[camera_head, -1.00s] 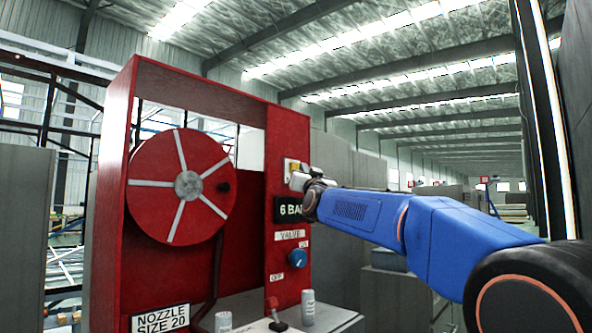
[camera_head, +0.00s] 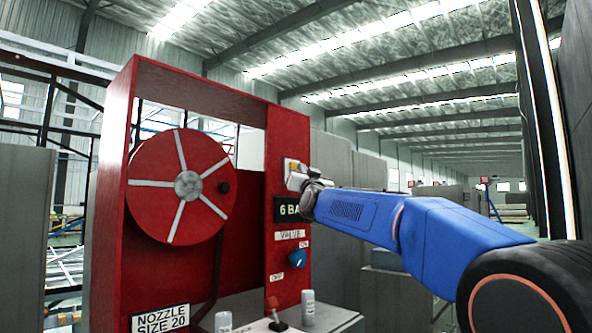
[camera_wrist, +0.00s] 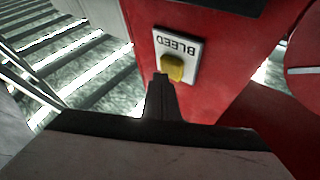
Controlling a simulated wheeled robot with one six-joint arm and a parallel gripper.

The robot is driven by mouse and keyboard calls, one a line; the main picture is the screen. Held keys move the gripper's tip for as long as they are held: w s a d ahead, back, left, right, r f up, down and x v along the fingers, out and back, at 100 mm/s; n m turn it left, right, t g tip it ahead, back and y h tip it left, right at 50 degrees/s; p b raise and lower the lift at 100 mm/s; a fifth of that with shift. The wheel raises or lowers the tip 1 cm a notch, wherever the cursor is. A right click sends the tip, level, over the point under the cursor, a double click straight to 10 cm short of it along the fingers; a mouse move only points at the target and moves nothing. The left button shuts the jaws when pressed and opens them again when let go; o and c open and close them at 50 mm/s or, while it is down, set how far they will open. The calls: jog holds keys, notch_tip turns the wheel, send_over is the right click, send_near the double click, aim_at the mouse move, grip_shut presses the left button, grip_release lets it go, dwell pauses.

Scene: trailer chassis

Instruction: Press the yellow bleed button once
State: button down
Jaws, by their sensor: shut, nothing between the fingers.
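The yellow bleed button (camera_wrist: 173,68) sits on a white plate marked BLEED (camera_wrist: 178,46) on the red panel, in the wrist view. In the head view the yellow button (camera_head: 291,165) shows small near the top of the panel's right post. My gripper (camera_wrist: 161,78) is shut and empty. Its tips show just beside the lower left of the button in the wrist view; I cannot tell whether they touch it.
The red panel (camera_head: 287,130) carries a 6 BAR display (camera_head: 288,209), a blue valve knob (camera_head: 297,259) and a red hose reel (camera_head: 160,200). A red-topped lever (camera_head: 272,304) and grey cylinders (camera_head: 308,306) stand on the ledge below.

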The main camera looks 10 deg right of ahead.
jog(key=shift+w+a, duration=0.3)
jog(key=shift+w, duration=0.1)
dwell(0.7)
jog(key=shift+s+d, duration=0.55)
jog(key=shift+s, duration=0.15)
dwell(0.4)
jog(key=shift+s+d, duration=0.75)
jog(key=shift+s, duration=0.3)
jog(key=shift+s+d, duration=0.7)
jog(key=shift+s, duration=0.3)
jog(key=s+d+f+n+g, duration=0.1)
jog(key=s+f+g, duration=0.5)
jog(key=s+f, duration=1)
jog(key=s+d+f+n+g, duration=0.1)
jog(key=s+f+g, duration=0.5)
jog(key=s+f, duration=1.1)
jog(key=s+d+f+n+g, duration=0.1)
jog(key=s+f+g, duration=0.5)
jog(key=s+f, duration=1)
notch_tip(320, 180, down, 13)
jog(key=shift+s+d+f+g+y, duration=0.1)
jog(key=shift+s+d+g+y, duration=0.05)
jog(key=shift+s+g+y, duration=0.25)
